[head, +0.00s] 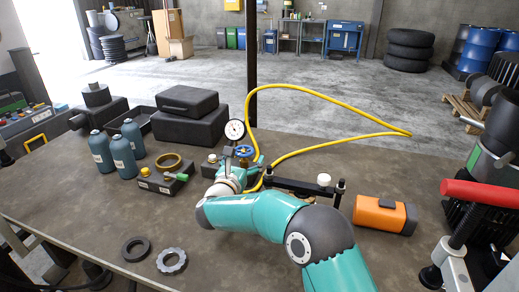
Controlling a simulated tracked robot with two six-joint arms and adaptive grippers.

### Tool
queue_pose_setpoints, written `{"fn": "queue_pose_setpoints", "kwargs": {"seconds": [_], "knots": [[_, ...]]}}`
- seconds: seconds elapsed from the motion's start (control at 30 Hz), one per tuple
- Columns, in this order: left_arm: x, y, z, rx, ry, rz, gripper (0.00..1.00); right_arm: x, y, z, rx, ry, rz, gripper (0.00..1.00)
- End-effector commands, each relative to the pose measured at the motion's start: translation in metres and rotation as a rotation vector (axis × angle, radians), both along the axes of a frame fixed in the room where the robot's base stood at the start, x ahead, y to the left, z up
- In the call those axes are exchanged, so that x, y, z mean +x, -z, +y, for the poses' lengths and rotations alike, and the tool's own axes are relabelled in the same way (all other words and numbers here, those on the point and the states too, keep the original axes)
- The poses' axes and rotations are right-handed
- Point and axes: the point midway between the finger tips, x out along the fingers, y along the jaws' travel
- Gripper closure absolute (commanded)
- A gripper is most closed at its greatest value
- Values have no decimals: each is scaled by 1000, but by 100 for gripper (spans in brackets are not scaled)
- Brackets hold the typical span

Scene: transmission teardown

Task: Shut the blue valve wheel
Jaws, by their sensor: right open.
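The blue valve wheel (244,150) shows as a small blue ring near the middle of the workbench, just below and right of a round white dial gauge (235,129). My right arm reaches in from the bottom right, and my right gripper (246,162) is at the near side of the wheel. The gripper is open. The wrist and arm hide part of the valve's base, and I cannot tell whether the fingers touch the wheel. My left gripper is out of view.
A yellow hose (330,97) loops behind the valve. Black cases (190,125) stand behind it, with teal bottles (123,155) to the left. An orange block (384,214) and a red-handled tool (482,193) are at right. The bench's front left is mostly clear beyond two rings (172,260).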

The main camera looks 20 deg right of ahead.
Motion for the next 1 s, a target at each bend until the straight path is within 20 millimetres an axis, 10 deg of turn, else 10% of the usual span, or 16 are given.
{"fn": "queue_pose_setpoints", "kwargs": {"seconds": [0.47, 0.83, 1.0], "knots": [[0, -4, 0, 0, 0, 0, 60, 13, 0, -7, -1, -3, 0, 9], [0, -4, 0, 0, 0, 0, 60, 13, 1, -11, 1, 7, -1, 70], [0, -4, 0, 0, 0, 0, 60, 12, 0, -12, 2, 10, -1, 71]]}}
